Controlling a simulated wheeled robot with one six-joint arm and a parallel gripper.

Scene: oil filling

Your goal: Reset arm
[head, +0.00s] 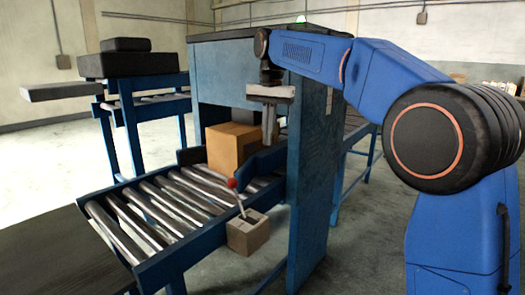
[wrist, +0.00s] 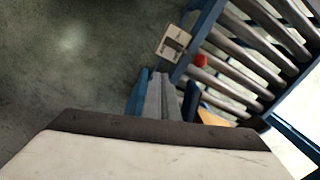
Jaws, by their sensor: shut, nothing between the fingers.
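My blue arm reaches in from the right in the head view. My gripper (head: 269,138) points down beside the blue machine, shut and empty. It also shows in the wrist view (wrist: 160,78), with its fingers together. Below it is a beige control box (head: 248,235) on the side of the conveyor, with a lever topped by a red knob (head: 231,183). The box (wrist: 173,43) and the red knob (wrist: 200,61) also show in the wrist view, apart from the fingers.
A cardboard box (head: 230,147) sits on the roller conveyor (head: 150,215) at the opening of the blue machine (head: 315,150). Another roller stand with dark blocks (head: 128,64) is at the back left. Grey floor (wrist: 60,60) lies open beside the conveyor.

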